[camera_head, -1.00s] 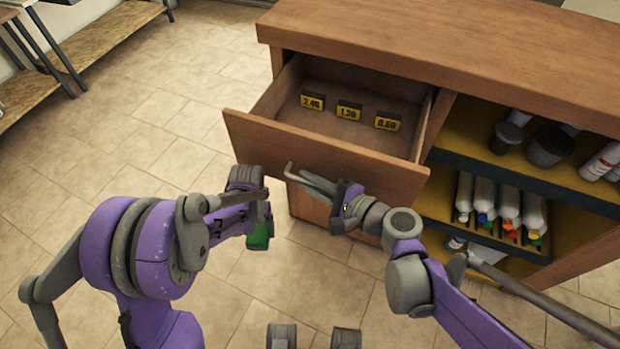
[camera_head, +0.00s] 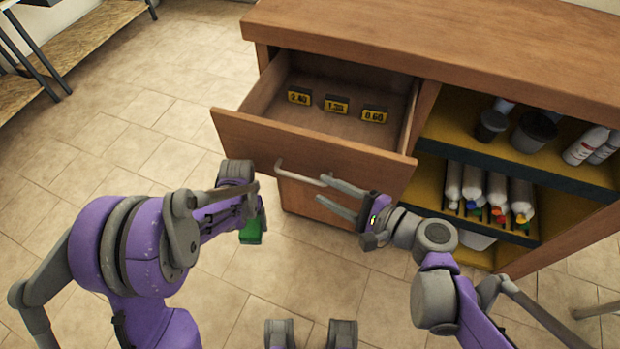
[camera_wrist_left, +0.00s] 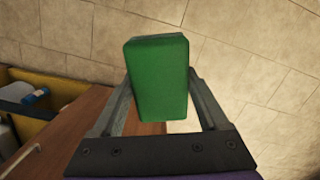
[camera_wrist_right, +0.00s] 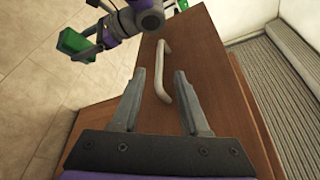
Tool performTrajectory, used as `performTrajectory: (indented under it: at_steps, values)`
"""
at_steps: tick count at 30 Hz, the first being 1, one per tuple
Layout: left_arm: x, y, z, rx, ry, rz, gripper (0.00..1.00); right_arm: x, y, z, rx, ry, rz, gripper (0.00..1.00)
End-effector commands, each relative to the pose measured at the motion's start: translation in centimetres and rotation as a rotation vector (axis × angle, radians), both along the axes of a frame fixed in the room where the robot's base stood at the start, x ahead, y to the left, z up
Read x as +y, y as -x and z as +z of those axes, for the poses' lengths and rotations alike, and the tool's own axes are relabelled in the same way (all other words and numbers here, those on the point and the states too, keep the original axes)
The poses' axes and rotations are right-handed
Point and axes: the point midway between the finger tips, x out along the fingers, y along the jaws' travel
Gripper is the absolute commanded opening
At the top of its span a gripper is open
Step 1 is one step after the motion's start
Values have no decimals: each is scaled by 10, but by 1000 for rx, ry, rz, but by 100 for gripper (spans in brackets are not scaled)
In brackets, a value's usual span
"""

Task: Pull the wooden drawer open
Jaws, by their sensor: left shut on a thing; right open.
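The wooden drawer (camera_head: 228,122) stands pulled out from the wooden cabinet in the head view. Several small black-and-yellow price tags (camera_head: 336,104) lie inside it. Its metal bar handle (camera_head: 298,174) is on the front panel and also shows in the right wrist view (camera_wrist_right: 163,70). My right gripper (camera_head: 338,194) is open just in front of the drawer front, its fingers apart from the handle. My left gripper (camera_wrist_left: 160,95) is shut on a green block (camera_wrist_left: 160,80), held left of the handle and in front of the drawer; the block shows partly in the head view (camera_head: 250,231).
The cabinet top (camera_head: 440,45) is bare. To the right, open yellow shelves hold dark cups (camera_head: 535,131), white bottles (camera_head: 585,146) and several white tubes with coloured caps (camera_head: 488,190). Tiled floor is clear at the left. A low wooden shelf (camera_head: 85,45) stands at the far left.

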Motion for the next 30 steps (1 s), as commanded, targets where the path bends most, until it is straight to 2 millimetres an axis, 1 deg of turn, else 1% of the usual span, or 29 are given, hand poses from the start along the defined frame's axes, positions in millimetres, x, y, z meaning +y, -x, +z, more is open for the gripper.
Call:
performTrajectory:
  at_steps: [1,3,9,30]
  values:
    - [0,0,2,-1,0,0,7,-9,5,3,-1,1,-6,45]
    - [0,0,4,-1,0,0,7,-17,11,5,-1,1,-4,45]
    - [0,-1,6,-2,0,0,7,-28,21,8,0,0,-1,45]
    - [0,-1,5,-2,0,0,7,-29,22,8,0,-1,1,45]
